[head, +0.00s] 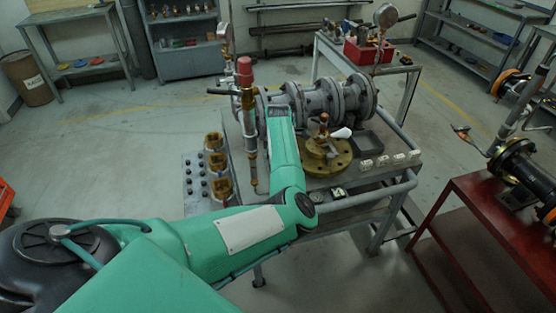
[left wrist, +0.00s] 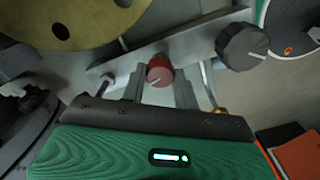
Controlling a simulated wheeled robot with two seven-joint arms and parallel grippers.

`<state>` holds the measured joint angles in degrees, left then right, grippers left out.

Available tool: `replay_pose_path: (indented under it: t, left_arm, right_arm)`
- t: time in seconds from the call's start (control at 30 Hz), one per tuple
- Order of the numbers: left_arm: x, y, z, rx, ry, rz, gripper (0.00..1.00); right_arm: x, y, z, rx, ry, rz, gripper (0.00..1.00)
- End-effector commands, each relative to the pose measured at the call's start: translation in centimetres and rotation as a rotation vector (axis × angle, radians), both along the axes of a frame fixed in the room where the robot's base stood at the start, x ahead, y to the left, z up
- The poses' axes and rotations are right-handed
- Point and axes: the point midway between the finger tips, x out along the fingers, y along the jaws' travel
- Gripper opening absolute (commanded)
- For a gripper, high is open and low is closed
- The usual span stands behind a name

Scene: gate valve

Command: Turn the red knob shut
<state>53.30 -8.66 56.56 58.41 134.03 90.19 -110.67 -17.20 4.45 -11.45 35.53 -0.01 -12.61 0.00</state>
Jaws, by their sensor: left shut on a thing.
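The red knob (left wrist: 160,70) sits on a grey metal bar in the left wrist view, a pale mark on its face. My left gripper (left wrist: 160,84) has one finger on each side of the knob and is shut on it. In the head view my green left arm reaches over the bench, and its wrist hides the gripper and the red knob. My right gripper is in neither view.
A larger dark knob (left wrist: 242,46) is to the right of the red one. A brass flange (head: 328,156) and grey pipe valve (head: 322,98) stand on the bench. A red-capped vertical pipe (head: 245,72) stands close left of my wrist. A red table (head: 470,215) is at right.

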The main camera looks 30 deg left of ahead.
Motion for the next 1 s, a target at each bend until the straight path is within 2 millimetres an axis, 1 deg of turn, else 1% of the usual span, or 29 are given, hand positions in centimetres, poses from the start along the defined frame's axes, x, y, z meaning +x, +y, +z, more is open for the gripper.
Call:
replay_pose_path:
  t: [0.03, 0.2, 0.4, 0.6, 1.0]
  left_arm:
    - [0.00, 0.04, 0.17, 0.000, 0.000, -0.034, 0.08]
    - [-0.01, 0.05, 0.15, 0.000, 0.000, -0.136, 0.08]
    - [0.00, 0.05, 0.12, 0.000, -0.001, -0.212, 0.08]
    - [0.02, 0.06, 0.08, 0.000, -0.001, -0.245, 0.08]
    - [0.04, 0.08, 0.07, 0.001, -0.002, -0.250, 0.08]
  right_arm:
    - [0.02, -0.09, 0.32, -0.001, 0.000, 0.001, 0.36]
    - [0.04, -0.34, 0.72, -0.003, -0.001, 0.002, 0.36]
    - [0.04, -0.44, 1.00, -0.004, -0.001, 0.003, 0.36]
    - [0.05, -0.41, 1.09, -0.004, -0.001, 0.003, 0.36]
    - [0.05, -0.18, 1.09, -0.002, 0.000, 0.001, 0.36]
